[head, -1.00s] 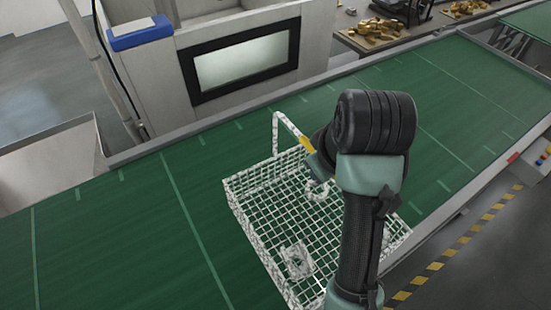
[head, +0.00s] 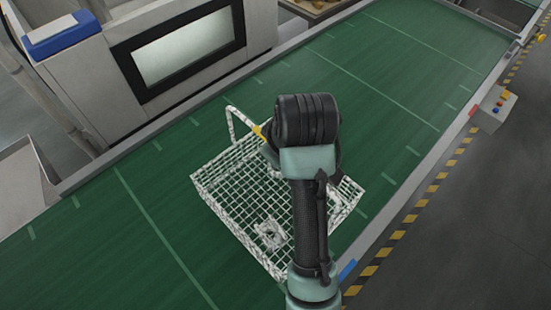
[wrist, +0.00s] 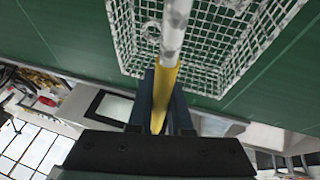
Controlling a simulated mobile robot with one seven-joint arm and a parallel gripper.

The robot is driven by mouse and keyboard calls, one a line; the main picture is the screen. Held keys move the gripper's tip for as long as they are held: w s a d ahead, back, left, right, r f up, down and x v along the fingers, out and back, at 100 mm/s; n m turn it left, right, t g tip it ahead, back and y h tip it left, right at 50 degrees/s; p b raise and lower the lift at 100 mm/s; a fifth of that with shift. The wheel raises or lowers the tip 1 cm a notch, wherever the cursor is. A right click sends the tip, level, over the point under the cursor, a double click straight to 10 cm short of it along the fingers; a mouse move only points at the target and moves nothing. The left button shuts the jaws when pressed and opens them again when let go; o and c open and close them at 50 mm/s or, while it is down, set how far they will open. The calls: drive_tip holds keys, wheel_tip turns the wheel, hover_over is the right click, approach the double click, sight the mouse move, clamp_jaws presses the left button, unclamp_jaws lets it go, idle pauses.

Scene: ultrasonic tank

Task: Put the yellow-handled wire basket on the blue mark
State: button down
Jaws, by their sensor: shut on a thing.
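The wire basket (head: 232,190) is a shallow white mesh tray with a tall bent handle, over the green belt in the head view. The handle has a yellow grip (head: 259,132). My gripper (wrist: 160,95) is shut on this yellow grip, which runs between its two fingers in the wrist view. The basket mesh (wrist: 205,42) also shows there beyond the fingers. My arm hides the basket's right part in the head view. Whether the basket touches the belt I cannot tell. A blue strip (head: 347,270), perhaps the blue mark, shows at the belt's near right edge, partly beside my arm.
The green belt (head: 400,90) is clear to the upper right and left. A metal side rail (head: 425,165) borders it, with a button box (head: 495,106) outside. A grey machine with a window (head: 185,50) stands behind the belt. A yellow-black floor stripe (head: 400,232) runs along the right.

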drive_tip(key=shift+f+p, duration=0.35)
drive_tip(key=shift+f, duration=1.4)
drive_tip(key=c, duration=0.8)
unclamp_jaws()
drive_tip(key=shift+f, duration=0.1)
drive_tip(key=shift+c, duration=0.2)
drive_tip(key=p+v, duration=0.2)
drive_tip(key=v, duration=1)
drive_tip(key=shift+p, duration=0.4)
drive_tip(key=shift+w, duration=0.1)
